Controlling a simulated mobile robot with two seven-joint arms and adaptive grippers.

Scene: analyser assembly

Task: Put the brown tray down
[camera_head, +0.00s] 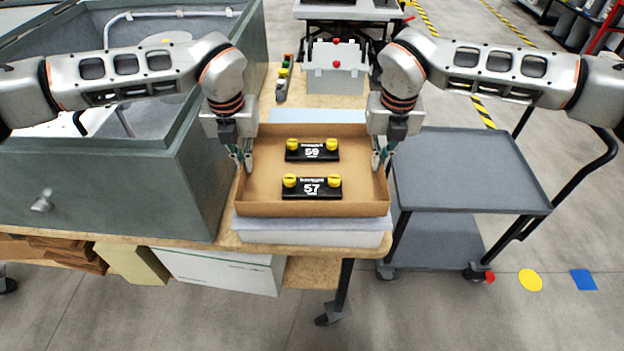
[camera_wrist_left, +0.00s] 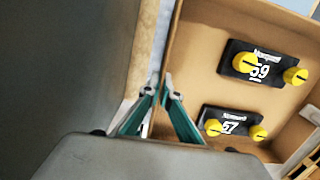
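The brown tray (camera_head: 262,208) is an open cardboard-coloured box, level, over a white and pale-blue stack (camera_head: 310,235) on the wooden bench; I cannot tell whether it touches the stack. It holds two black modules with yellow knobs, marked 59 (camera_head: 312,151) and 57 (camera_head: 312,188). My left gripper (camera_head: 241,160) is shut on the tray's left wall, one finger on each side. In the left wrist view the fingers (camera_wrist_left: 162,92) meet at the wall of the tray (camera_wrist_left: 205,35). My right gripper (camera_head: 380,160) is shut on the right wall, its grip partly hidden.
A large grey-green cabinet (camera_head: 180,190) stands close on the left. A dark grey cart (camera_head: 470,170) stands on the right, its top clear. A light grey box (camera_head: 335,75) and a small item with coloured buttons (camera_head: 283,85) sit behind the tray.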

